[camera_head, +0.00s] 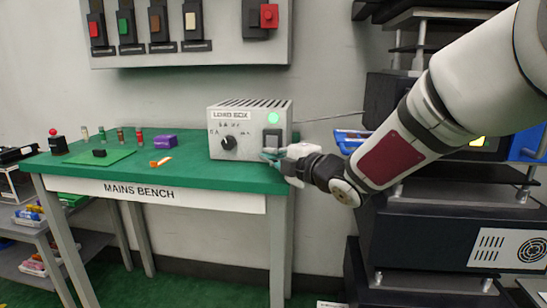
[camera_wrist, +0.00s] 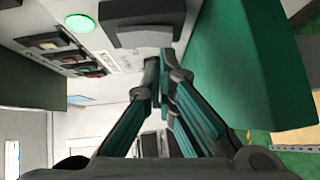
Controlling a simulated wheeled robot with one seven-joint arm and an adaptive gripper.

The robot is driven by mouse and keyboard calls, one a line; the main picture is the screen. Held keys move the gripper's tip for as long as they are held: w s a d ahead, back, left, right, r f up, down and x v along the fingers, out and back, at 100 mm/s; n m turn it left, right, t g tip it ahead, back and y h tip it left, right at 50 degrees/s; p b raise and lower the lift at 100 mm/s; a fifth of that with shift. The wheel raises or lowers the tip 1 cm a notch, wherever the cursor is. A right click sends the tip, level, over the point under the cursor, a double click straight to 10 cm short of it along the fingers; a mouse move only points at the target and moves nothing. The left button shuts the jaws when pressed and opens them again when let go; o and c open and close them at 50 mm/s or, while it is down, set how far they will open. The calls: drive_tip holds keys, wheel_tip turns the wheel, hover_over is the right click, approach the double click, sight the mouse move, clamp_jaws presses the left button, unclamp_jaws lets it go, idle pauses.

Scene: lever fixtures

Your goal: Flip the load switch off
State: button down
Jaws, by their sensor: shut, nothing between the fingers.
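In the wrist view the switch (camera_wrist: 147,36) and the lit lamp (camera_wrist: 83,24) are at the top. My gripper (camera_head: 266,156) is shut and empty, its tips just below the switch. The shut fingertips (camera_wrist: 164,62) also show close to the switch; whether they touch it I cannot tell.
The green bench (camera_head: 200,178), labelled MAINS BENCH, lies under the box, with a purple block (camera_head: 166,141) and small parts to the left. A wall panel (camera_head: 220,50) with several switches hangs above. A dark equipment rack (camera_head: 420,235) stands right, beneath my arm.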

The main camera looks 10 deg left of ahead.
drive_tip(key=shift+w, duration=0.25)
drive_tip(key=shift+w+f+b, duration=0.35)
drive_tip(key=shift+b, duration=0.4)
drive_tip(key=shift+r, duration=0.15)
drive_tip(key=shift+s, duration=0.15)
